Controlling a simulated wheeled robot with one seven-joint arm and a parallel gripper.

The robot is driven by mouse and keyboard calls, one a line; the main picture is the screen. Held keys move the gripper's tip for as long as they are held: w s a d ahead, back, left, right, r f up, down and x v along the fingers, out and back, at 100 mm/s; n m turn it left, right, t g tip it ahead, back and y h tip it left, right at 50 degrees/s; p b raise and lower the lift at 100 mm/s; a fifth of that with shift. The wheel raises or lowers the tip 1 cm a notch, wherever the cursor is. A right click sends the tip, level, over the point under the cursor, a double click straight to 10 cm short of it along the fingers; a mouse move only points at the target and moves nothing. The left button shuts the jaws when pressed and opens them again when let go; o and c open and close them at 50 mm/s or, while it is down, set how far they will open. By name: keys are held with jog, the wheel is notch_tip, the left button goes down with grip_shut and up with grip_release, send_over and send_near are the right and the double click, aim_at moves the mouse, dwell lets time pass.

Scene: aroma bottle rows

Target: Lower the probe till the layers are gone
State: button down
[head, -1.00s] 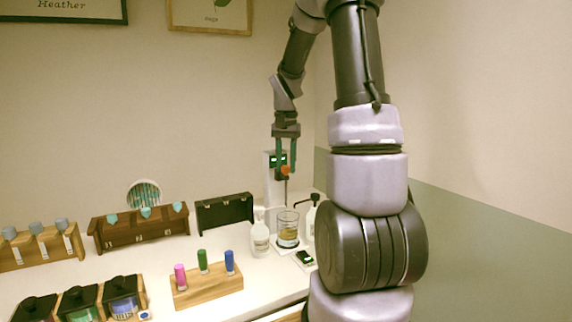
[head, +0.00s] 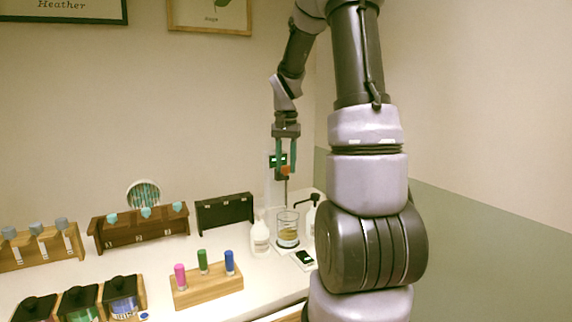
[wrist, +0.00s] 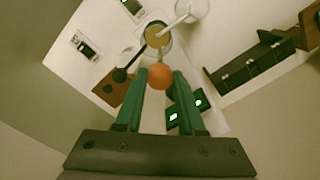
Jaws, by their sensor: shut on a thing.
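My gripper (head: 286,168) points down with its green fingers shut on the orange knob (head: 285,171) of a white stand (head: 268,190) with a small green display. In the wrist view the orange knob (wrist: 161,76) sits between the fingertips (wrist: 161,82). A thin dark probe rod (head: 286,192) hangs below the knob, over a glass beaker (head: 288,217). The beaker holds amber liquid (head: 288,234); whether it is layered is too small to tell. In the wrist view the beaker (wrist: 157,36) lies beyond the knob. Whether the probe tip is in the liquid is unclear.
A white bottle (head: 260,237) stands left of the beaker, and a pump bottle (head: 311,218) right. A small scale-like device (head: 304,259) lies in front. A wooden block (head: 207,286) holds pink, green and blue vials. A dark rack (head: 224,214) stands behind.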

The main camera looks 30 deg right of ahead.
aim_at(286, 179)
notch_tip(286, 179, down, 7)
jog(key=shift+f, duration=0.15)
jog(key=c, duration=0.8)
grip_release()
notch_tip(286, 179, up, 11)
jog(key=shift+f, duration=0.1)
